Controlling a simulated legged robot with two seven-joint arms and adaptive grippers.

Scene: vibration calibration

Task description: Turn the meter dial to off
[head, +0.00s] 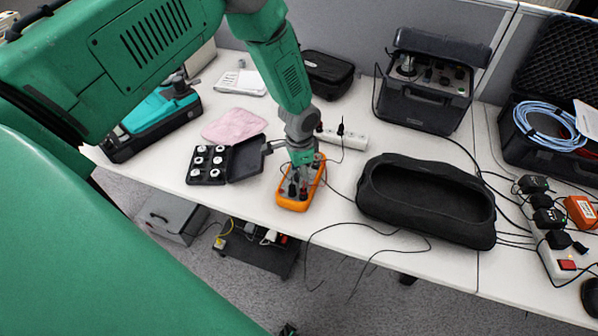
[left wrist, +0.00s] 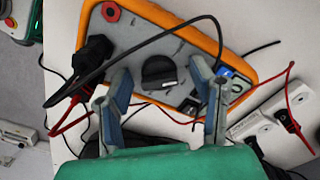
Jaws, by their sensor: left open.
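The orange-framed meter (head: 290,206) lies on the white table below my left arm; its grey face also shows in the left wrist view (left wrist: 197,50). The black round dial (left wrist: 159,72) sits in the middle of that face. My left gripper (left wrist: 168,95) is open, its two blue-grey fingers apart on either side of the dial's lower edge. I cannot tell whether either finger touches the meter. In the head view the gripper covers much of the meter, and the dial is hidden. My right gripper is not in view.
Black and red leads (left wrist: 75,95) cross the meter. An open black case (head: 245,158) stands to its left and an empty black soft case (head: 428,196) to its right. A white power strip (head: 345,138) lies behind. The table's front edge is close.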

